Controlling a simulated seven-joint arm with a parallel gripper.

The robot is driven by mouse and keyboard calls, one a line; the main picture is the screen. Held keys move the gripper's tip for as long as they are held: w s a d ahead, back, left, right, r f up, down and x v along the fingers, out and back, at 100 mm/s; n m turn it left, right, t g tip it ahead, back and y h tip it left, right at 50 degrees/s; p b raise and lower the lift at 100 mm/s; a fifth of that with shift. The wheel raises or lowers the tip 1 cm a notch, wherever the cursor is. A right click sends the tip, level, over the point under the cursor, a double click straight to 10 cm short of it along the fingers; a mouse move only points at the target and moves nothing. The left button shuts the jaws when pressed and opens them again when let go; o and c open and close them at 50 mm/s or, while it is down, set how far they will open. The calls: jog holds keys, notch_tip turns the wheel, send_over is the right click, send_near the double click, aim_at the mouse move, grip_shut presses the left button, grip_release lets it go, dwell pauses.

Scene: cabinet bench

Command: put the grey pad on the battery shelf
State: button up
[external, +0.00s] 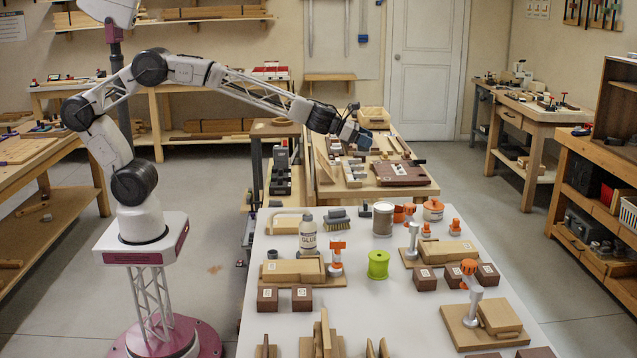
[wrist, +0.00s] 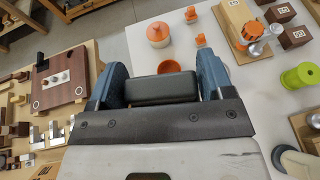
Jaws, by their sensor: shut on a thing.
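My gripper (external: 362,141) is raised above the wooden bench behind the white table. In the wrist view its two blue fingers (wrist: 162,76) are shut on the grey pad (wrist: 162,90), a dark block with rounded edges held across between them. I cannot make out the pad in the external view. I cannot tell for certain which surface is the battery shelf; a narrow rack with dark boxes (external: 280,182) stands left of the wooden bench, and an open shelf unit (external: 590,185) stands at the far right.
The white table (external: 400,300) holds a green spool (external: 378,265), a glue bottle (external: 308,234), an orange-lidded jar (external: 433,210), clamps and wooden blocks. A dark red-brown board (external: 400,174) lies on the wooden bench with several small parts. Open floor lies right of the tables.

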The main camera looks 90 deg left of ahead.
jog(key=s+a+f+n+y, duration=0.1)
jog(key=s+a+n+y, duration=0.1)
jog(key=a, duration=0.5)
jog(key=shift+s+f, duration=0.25)
jog(key=shift+s, duration=0.45)
jog(key=shift+r, duration=0.1)
dwell(1.1)
jog(key=shift+r, duration=2.35)
jog(key=s+a+m+h, duration=0.1)
jog(key=s+a, duration=0.4)
jog(key=a, duration=0.7)
jog(key=s+a+m+h, duration=0.1)
jog(key=s+a, duration=0.4)
jog(key=a, duration=0.8)
jog(key=s+a+m+h, duration=0.1)
jog(key=s+a, duration=0.7)
jog(key=s, duration=0.3)
jog(key=s+a+m+h, duration=0.1)
jog(key=s+a+h, duration=0.1)
jog(key=s+a, duration=0.7)
notch_tip(320, 180, down, 38)
jog(key=s+d, duration=0.1)
jog(key=shift+d+g, duration=0.15)
jog(key=shift+g, duration=0.25)
